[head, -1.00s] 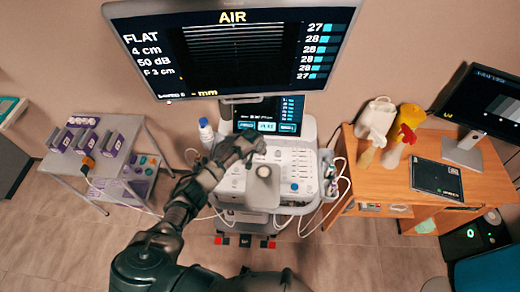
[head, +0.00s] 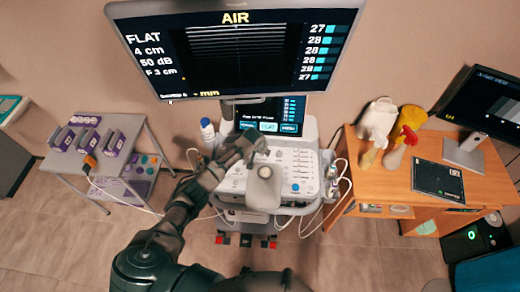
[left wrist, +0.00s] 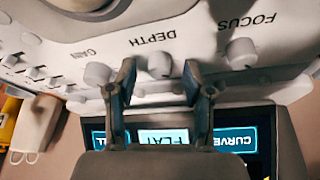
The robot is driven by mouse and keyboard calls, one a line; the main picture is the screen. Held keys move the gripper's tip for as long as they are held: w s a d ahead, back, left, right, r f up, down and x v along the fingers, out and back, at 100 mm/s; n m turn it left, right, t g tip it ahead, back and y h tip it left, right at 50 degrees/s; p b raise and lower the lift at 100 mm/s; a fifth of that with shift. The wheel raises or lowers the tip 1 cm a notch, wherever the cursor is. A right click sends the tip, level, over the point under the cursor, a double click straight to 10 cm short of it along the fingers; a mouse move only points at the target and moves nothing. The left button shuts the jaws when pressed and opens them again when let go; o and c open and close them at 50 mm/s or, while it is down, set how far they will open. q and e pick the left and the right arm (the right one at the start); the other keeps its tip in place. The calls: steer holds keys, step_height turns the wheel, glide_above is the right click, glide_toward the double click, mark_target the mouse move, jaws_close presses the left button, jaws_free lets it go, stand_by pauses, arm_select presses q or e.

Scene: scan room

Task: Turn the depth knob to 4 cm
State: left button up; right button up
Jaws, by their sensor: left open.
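The depth knob (left wrist: 160,65) is a pale round knob beside the DEPTH label in the left wrist view, which shows the console upside down. My left gripper (left wrist: 160,77) is open, with one finger on each side of the knob. I cannot tell whether the fingers touch it. In the head view my left gripper (head: 250,150) is over the upper part of the console (head: 285,178), and the arm hides the knob. The large monitor (head: 240,50) reads FLAT, 4 cm, 50 dB, F 3 cm. My right gripper is not in view.
The gain knob (left wrist: 97,73) and focus knob (left wrist: 241,52) flank the depth knob. A small touchscreen (head: 268,115) is just behind the knobs. A bottle (head: 207,130) stands at the console's left. A wooden desk (head: 380,190) is on the right, a grey cart (head: 150,140) on the left.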

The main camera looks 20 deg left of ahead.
arm_select(q)
steer(key=v, duration=1.1)
steer(key=shift+r, duration=0.15)
steer(key=shift+s, duration=0.15)
